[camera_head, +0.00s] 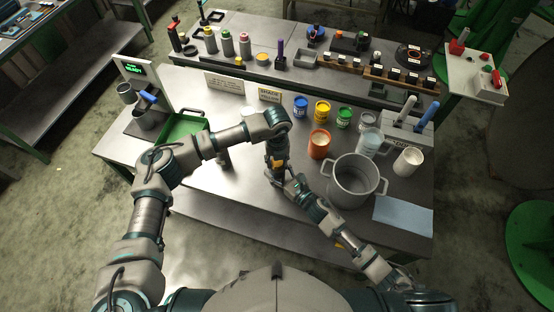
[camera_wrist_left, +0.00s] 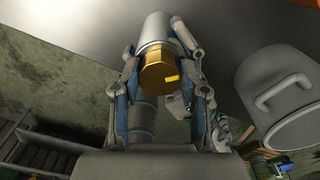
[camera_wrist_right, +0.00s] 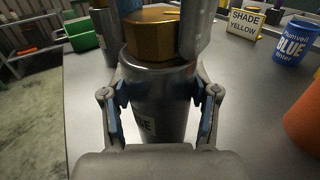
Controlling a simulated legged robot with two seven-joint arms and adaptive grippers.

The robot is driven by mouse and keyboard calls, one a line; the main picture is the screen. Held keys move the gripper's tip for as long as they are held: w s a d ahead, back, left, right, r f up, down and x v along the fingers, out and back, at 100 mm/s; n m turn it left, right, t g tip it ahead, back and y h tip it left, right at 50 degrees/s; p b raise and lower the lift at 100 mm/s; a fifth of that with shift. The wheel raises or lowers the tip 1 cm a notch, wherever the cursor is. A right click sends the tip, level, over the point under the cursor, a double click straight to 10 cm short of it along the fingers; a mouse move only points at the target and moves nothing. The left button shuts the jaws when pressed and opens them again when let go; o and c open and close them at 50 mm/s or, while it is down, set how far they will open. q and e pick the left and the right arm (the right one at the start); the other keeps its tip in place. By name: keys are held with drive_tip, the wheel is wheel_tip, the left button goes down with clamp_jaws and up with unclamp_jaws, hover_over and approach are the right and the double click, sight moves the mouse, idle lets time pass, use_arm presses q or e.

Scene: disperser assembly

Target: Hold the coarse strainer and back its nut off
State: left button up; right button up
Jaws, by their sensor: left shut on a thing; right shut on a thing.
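The coarse strainer is a grey metal cylinder (camera_wrist_right: 160,115) with a partly visible label ending in "SE". It stands roughly upright in the right wrist view, between the fingers of my right gripper (camera_wrist_right: 160,98), which is shut on its body. A brass hex nut (camera_wrist_right: 152,34) sits around the strainer above that grip. In the left wrist view the nut (camera_wrist_left: 160,72) lies between the fingers of my left gripper (camera_wrist_left: 158,62), which is shut on it. In the head view the nut (camera_head: 278,163) is a small orange patch between my two grippers. Its thread is hidden.
A large grey pot (camera_head: 355,182) stands close right of my grippers, with an orange container (camera_head: 319,145) behind it. Several paint tins stand farther back, including a blue one (camera_head: 300,107). A green tray (camera_head: 184,130) is at left. A light blue cloth (camera_head: 403,215) lies front right.

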use_arm(q)
drive_tip(key=n, duration=0.6)
drive_tip(key=shift+w+a+n, duration=0.1)
drive_tip(key=shift+w+n, duration=0.05)
drive_tip(key=shift+n, duration=0.15)
use_arm(e)
drive_tip(key=shift+s, duration=0.1)
idle(0.3)
use_arm(q)
drive_tip(key=o, duration=1.2)
drive_tip(key=shift+c, duration=0.2)
drive_tip(key=shift+r, duration=0.1)
wheel_tip(320, 180, up, 12)
